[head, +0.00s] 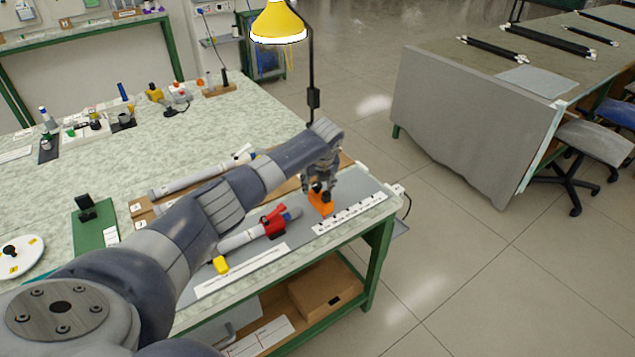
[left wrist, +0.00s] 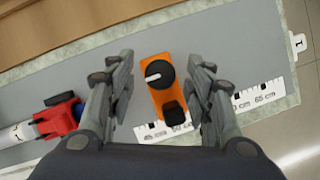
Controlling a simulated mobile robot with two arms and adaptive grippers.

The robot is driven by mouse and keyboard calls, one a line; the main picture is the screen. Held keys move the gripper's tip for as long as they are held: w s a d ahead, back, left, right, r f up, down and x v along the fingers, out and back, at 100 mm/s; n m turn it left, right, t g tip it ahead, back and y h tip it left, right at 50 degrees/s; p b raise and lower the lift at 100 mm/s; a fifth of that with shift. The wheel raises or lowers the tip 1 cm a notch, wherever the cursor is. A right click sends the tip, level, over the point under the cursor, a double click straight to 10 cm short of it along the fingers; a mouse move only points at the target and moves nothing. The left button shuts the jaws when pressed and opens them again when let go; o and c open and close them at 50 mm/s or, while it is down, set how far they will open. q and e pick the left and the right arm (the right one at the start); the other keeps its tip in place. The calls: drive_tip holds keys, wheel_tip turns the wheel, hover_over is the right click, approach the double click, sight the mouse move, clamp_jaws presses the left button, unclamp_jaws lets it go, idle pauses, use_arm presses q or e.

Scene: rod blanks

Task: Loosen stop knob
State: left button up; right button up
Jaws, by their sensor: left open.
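The stop is an orange block (head: 320,204) on the grey board near the right end of the bench. In the left wrist view the orange block (left wrist: 176,88) carries a round black knob (left wrist: 159,74) with a white line on top, and a smaller black part at its lower end. My left gripper (head: 319,187) is above the stop, pointing down. In the left wrist view its open fingers (left wrist: 162,90) stand on either side of the block, with gaps showing. I cannot tell the exact height above the knob. My right gripper is not in view.
A red clamp (head: 274,222) holds a white and blue rod (head: 240,238) on the board, left of the stop. A white scale strip (head: 350,213) runs along the front. A yellow block (head: 220,265) sits at the rod's left end. A yellow lamp (head: 278,22) hangs behind.

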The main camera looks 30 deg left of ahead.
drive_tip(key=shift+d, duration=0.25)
use_arm(q)
drive_tip(key=shift+c, duration=0.7)
drive_tip(key=c, duration=0.9)
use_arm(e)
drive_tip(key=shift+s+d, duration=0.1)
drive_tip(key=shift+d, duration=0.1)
